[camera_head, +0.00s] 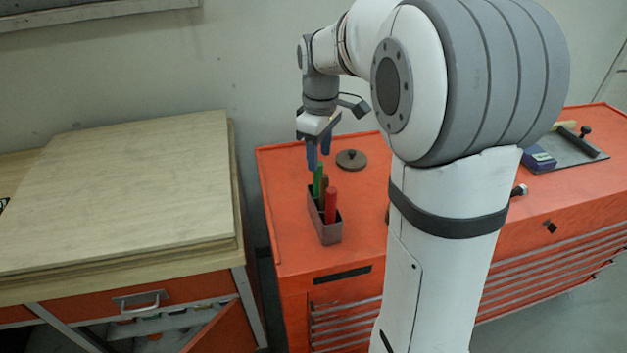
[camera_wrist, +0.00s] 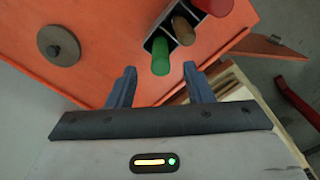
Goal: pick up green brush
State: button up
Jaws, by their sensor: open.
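The green brush (camera_head: 317,180) stands upright in a small dark holder (camera_head: 328,232) on the orange cabinet. In the wrist view its green end (camera_wrist: 160,57) is nearest my gripper, ahead of the fingertips. A brown handle (camera_wrist: 183,31) and a red handle (camera_wrist: 214,5) stand in the same holder; the red one (camera_head: 331,205) is at the front in the head view. My gripper (camera_head: 318,150) points down just above the green brush. In the wrist view my gripper (camera_wrist: 159,70) has its two blue fingers apart with nothing held.
The orange cabinet top (camera_head: 290,220) has free room around the holder. A round grey-brown disc with a knob (camera_head: 351,159) lies behind it. A tray (camera_head: 575,150) with a blue box (camera_head: 539,159) is at far right. A wooden-topped bench (camera_head: 130,190) stands left.

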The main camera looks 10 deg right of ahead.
aim_at(318, 172)
notch_tip(318, 172, down, 6)
jog(key=shift+a+f+p, duration=0.1)
jog(key=shift+p, duration=0.6)
jog(key=shift+c, duration=0.6)
grip_shut()
